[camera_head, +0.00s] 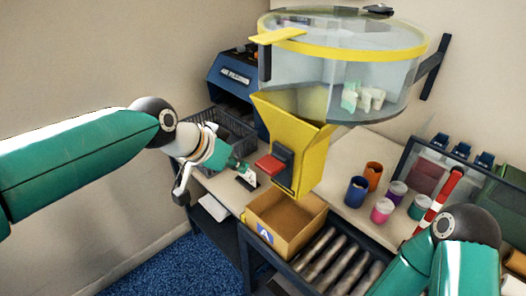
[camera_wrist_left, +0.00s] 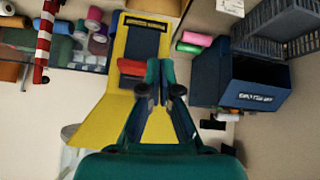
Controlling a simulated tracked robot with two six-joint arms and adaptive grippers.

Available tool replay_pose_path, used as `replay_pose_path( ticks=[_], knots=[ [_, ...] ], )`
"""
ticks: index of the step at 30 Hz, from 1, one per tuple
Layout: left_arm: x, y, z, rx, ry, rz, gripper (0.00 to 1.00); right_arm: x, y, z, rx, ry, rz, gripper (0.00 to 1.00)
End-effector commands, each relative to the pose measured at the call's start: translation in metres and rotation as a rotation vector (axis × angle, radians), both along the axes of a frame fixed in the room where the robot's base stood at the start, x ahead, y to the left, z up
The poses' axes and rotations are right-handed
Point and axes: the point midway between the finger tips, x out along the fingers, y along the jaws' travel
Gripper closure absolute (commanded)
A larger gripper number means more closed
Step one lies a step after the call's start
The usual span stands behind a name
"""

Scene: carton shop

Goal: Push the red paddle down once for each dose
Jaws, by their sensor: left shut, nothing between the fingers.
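The dispenser has a clear round hopper (camera_head: 335,70) with a yellow rim, holding a few pale pieces, above a yellow chute (camera_head: 312,150). The red paddle (camera_head: 275,163) sticks out from the chute's front. It also shows in the left wrist view (camera_wrist_left: 131,67), partly hidden by my fingers. My left gripper (camera_head: 250,178) is shut and empty, just left of the paddle in the head view; I cannot tell whether it touches. Its fingertips also show in the wrist view (camera_wrist_left: 160,68). An open carton (camera_head: 268,240) stands below the chute. My right gripper is out of view.
A roller conveyor (camera_head: 330,255) runs right of the carton. Several coloured cups, including a blue one (camera_head: 356,192), stand behind it. A dark basket (camera_head: 228,130) and a blue bin (camera_head: 232,78) are at the back left. A red-and-white striped pole (camera_head: 440,200) stands at right.

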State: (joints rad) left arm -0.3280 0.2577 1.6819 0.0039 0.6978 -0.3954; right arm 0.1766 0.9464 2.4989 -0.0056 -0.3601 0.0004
Motion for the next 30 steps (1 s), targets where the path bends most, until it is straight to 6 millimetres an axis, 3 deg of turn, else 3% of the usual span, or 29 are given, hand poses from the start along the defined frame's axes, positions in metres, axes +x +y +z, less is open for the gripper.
replay_pose_path(
  ticks=[1, 3, 6, 8, 22, 30],
  knots=[
    [-0.007, -0.002, 0.038, -0.002, -0.047, -0.031, 1.0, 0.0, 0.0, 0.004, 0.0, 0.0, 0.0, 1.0],
    [-0.017, -0.002, 0.072, 0.001, -0.085, -0.068, 1.0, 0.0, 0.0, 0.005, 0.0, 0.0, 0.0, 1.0],
    [-0.028, -0.001, 0.102, 0.003, -0.12, -0.102, 1.0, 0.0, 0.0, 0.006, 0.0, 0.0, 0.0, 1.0],
    [-0.032, -0.001, 0.111, 0.004, -0.13, -0.112, 1.0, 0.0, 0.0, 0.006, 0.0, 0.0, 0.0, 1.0],
    [-0.032, -0.002, 0.111, 0.005, -0.131, -0.117, 1.0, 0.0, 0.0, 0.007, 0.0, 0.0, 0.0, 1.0],
    [-0.015, -0.019, 0.087, 0.006, -0.127, -0.118, 1.0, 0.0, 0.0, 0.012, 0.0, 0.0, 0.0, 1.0]
  ],
)
